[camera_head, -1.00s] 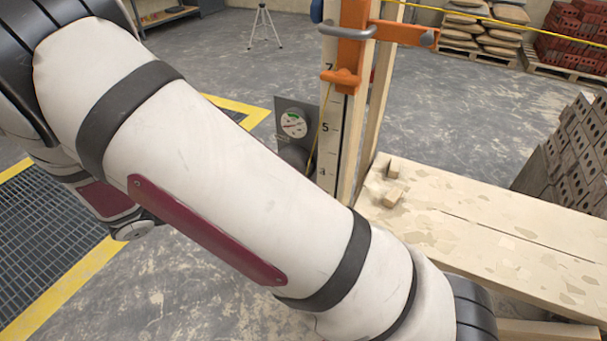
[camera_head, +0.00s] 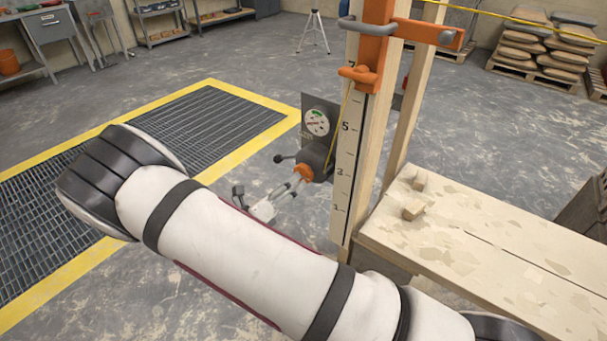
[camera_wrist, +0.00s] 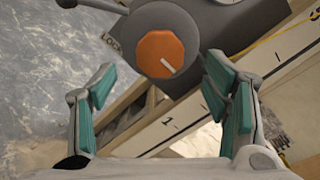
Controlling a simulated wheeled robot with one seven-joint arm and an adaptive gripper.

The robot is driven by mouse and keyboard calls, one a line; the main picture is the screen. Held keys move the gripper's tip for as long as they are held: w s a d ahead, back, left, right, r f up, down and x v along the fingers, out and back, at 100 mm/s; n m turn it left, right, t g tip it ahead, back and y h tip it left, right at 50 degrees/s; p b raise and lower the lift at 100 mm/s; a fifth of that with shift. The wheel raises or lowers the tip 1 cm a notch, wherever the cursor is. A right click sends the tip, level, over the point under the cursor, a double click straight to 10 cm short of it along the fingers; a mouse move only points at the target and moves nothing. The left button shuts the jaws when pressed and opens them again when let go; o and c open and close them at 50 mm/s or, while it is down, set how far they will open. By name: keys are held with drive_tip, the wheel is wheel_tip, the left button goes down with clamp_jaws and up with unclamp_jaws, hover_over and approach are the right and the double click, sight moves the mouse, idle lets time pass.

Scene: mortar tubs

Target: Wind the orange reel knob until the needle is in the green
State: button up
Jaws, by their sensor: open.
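The orange reel knob (camera_wrist: 160,54) is a faceted disc with a white mark on its face, on a dark grey reel body (camera_wrist: 215,25). In the head view the knob (camera_head: 304,172) sits low on the post, beside the gauge. The round gauge (camera_head: 317,122) has a white face with green at the top and a red part; I cannot tell where its needle points. My gripper (camera_wrist: 165,95) is open, its teal-padded fingers spread left and right below the knob, not closed on it. In the head view my gripper (camera_head: 280,195) is just left of and below the knob.
A numbered wooden post (camera_head: 355,140) with an orange clamp (camera_head: 370,55) stands right of the reel. A wooden bench (camera_head: 480,230) with small blocks lies right. A black-ended lever (camera_head: 284,158) sticks out left of the reel. Open floor and a yellow-edged grate (camera_head: 215,135) lie left.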

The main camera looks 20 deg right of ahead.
sight(302, 174)
drive_tip(key=x, duration=0.7)
drive_tip(key=shift+a, duration=0.1)
drive_tip(key=c, duration=1.2)
